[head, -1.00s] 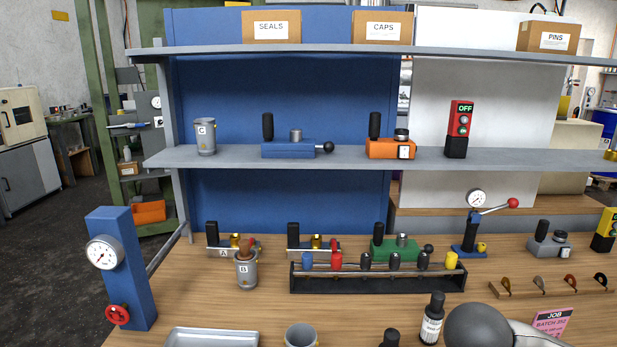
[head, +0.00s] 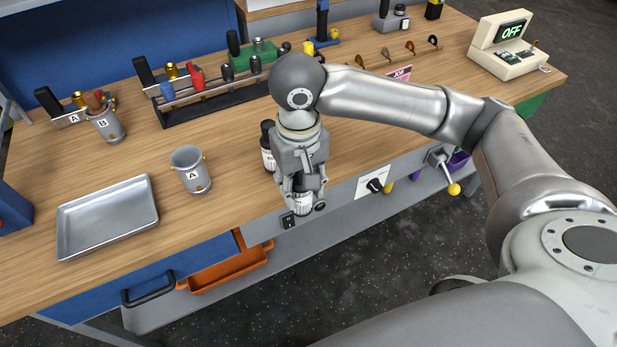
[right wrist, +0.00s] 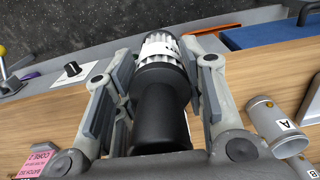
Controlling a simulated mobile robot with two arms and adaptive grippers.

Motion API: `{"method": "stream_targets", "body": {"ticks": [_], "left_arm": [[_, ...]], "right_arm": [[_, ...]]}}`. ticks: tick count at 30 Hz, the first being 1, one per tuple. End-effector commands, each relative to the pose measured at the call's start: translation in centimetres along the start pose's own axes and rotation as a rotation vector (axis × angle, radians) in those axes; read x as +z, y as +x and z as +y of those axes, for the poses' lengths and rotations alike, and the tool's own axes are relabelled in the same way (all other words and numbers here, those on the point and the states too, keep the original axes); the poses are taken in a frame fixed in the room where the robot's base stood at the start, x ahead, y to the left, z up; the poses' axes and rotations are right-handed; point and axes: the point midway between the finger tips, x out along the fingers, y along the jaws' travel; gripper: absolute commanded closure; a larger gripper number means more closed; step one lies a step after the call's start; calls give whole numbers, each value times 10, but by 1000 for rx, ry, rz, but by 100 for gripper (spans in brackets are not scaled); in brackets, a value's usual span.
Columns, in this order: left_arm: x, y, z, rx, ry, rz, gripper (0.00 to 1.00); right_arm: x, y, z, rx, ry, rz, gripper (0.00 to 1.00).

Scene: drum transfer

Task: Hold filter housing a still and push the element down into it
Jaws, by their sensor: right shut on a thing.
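Filter housing A (head: 191,172) is a grey metal cup with a letter A label and small brass knobs, upright on the bench. It appears empty in the head view and also shows at the right of the right wrist view (right wrist: 276,116). My right gripper (right wrist: 160,95) is shut on the black upper part of the element (right wrist: 163,58), which has a white pleated part and a label. In the head view the element (head: 302,202) points down at the bench's front edge, right of housing A and apart from it. I cannot tell whether it touches the bench. My left gripper is out of view.
A second black-topped labelled bottle (head: 267,148) stands just behind my right gripper. An empty metal tray (head: 107,216) lies left of housing A. Housing B (head: 108,124) and a black rack (head: 212,102) stand farther back. The bench is clear between housing A and the tray.

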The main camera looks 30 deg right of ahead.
Motion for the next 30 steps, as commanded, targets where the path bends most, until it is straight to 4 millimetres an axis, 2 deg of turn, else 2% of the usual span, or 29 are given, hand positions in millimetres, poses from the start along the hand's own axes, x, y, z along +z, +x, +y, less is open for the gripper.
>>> {"method": "stream_targets", "body": {"ticks": [1, 6, 15, 24, 30], "left_arm": [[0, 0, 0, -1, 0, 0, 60], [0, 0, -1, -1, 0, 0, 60], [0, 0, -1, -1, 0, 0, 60], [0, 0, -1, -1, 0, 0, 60], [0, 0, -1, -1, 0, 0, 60]], "right_arm": [[-14, -5, -10, -3, 9, 5, 87], [-55, -19, -40, -2, 45, 4, 87], [-114, -52, -92, -1, 103, 4, 87], [-157, -94, -141, 0, 165, 5, 87], [-174, -119, -164, 0, 204, 4, 87]]}}
